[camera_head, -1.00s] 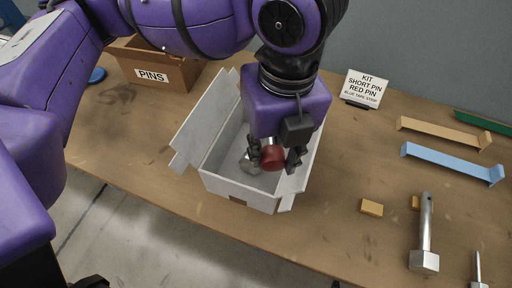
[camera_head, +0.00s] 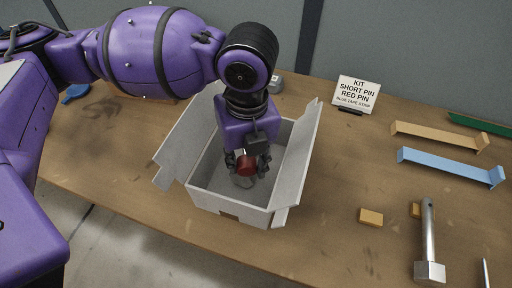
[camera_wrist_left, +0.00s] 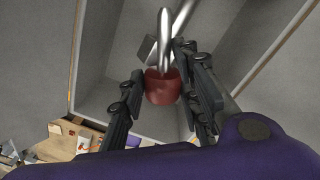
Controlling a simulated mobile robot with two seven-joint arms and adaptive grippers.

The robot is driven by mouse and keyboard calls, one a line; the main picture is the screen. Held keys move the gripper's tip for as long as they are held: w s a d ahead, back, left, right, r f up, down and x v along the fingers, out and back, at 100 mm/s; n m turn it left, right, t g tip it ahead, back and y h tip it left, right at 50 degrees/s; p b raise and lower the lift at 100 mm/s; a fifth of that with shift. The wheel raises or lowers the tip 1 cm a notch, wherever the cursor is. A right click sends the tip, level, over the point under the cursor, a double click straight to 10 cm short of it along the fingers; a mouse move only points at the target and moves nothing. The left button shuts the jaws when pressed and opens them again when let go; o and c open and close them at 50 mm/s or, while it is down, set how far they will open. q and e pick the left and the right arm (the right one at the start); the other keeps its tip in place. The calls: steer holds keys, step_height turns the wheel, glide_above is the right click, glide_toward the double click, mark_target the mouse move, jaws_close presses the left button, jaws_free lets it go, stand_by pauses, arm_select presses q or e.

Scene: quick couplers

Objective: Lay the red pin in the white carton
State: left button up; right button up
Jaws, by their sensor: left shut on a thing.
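The white carton (camera_head: 235,208) stands open on the bench, its flaps spread to the sides. My left gripper (camera_head: 247,166) points down inside it, shut on the red pin (camera_head: 247,164). In the left wrist view the red end of the pin (camera_wrist_left: 162,90) sits between the two fingers, with a bright metal shaft running away from it. Another grey metal piece (camera_wrist_left: 147,48) with a blocky head lies behind it, on the carton floor. Whether the red pin touches the floor I cannot tell. My right gripper is out of view.
A kit sign (camera_head: 357,95) stands behind the carton to the right. A tan bracket (camera_head: 440,137), a blue bracket (camera_head: 450,166), a yellow block (camera_head: 371,217) and a large metal bolt (camera_head: 428,245) lie on the right. Bare bench lies just right of the carton.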

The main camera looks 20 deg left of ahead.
arm_select(q)
steer(key=shift+f, duration=0.4)
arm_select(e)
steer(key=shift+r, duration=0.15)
arm_select(q)
steer(key=o, duration=1.2)
steer(key=shift+f, duration=0.1)
steer(key=shift+r, duration=0.25)
steer(key=r, duration=0.3)
steer(key=r+p, duration=0.1)
steer(key=r, duration=0.7)
steer(key=shift+w+d+r+p, duration=0.1)
steer(key=shift+d+p, duration=0.2)
steer(key=shift+p, duration=0.05)
steer(key=shift+r, duration=0.65)
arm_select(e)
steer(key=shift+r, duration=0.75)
